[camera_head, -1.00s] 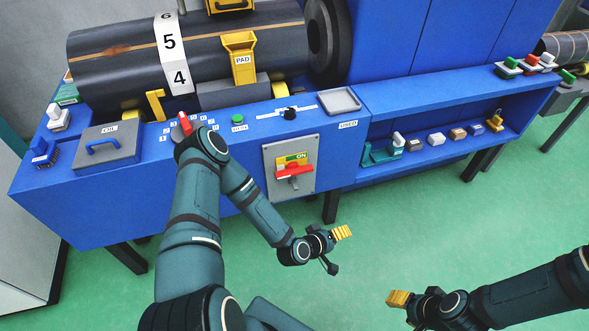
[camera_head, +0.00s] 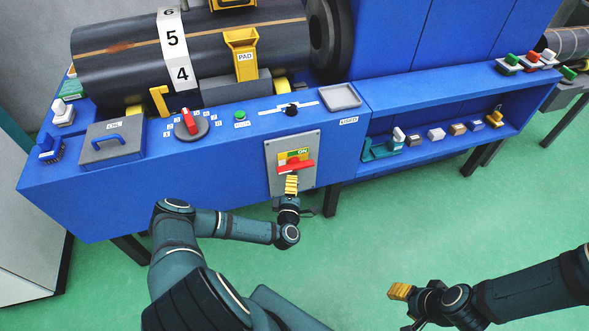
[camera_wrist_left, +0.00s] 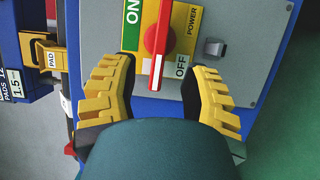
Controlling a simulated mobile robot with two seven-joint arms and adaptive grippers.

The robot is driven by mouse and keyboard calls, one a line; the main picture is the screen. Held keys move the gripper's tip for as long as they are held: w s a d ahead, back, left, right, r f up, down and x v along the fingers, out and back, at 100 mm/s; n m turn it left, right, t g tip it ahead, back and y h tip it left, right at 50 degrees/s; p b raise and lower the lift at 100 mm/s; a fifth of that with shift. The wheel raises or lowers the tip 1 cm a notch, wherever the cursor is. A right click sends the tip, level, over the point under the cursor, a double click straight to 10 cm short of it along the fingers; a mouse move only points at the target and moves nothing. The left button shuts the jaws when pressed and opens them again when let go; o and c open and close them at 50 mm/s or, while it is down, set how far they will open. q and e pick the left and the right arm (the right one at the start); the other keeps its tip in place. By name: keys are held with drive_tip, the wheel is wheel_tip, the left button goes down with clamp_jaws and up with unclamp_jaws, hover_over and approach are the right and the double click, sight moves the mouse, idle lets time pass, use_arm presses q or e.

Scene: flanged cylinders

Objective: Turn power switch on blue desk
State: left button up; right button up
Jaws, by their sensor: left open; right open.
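The power switch (camera_head: 296,167) is a red handle on a yellow plate, set in a grey panel (camera_head: 308,141) on the front of the blue desk (camera_head: 220,180). The handle lies about level in the head view. In the left wrist view the red handle (camera_wrist_left: 157,40) has a white-marked end, with a green ON label on one side and a white OFF label on the other. My left gripper (camera_head: 291,184) is open in front of the panel; in the wrist view its yellow fingers (camera_wrist_left: 159,68) spread on either side of the handle's end. Contact is unclear. My right gripper (camera_head: 399,291) is open and empty.
A red-handled dial (camera_head: 190,123), a green button (camera_head: 240,116) and a grey tray (camera_head: 340,97) are on the desk top. A shelf at right holds several small blocks (camera_head: 436,135). A grey block (camera_wrist_left: 214,48) sticks out beside the switch. The green floor in front is clear.

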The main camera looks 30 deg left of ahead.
sight(294, 170)
use_arm(q)
drive_tip(key=x, duration=0.7)
drive_tip(key=shift+w+a+b, duration=0.1)
drive_tip(key=shift+w+b, duration=0.25)
drive_tip(key=shift+b, duration=0.05)
clamp_jaws()
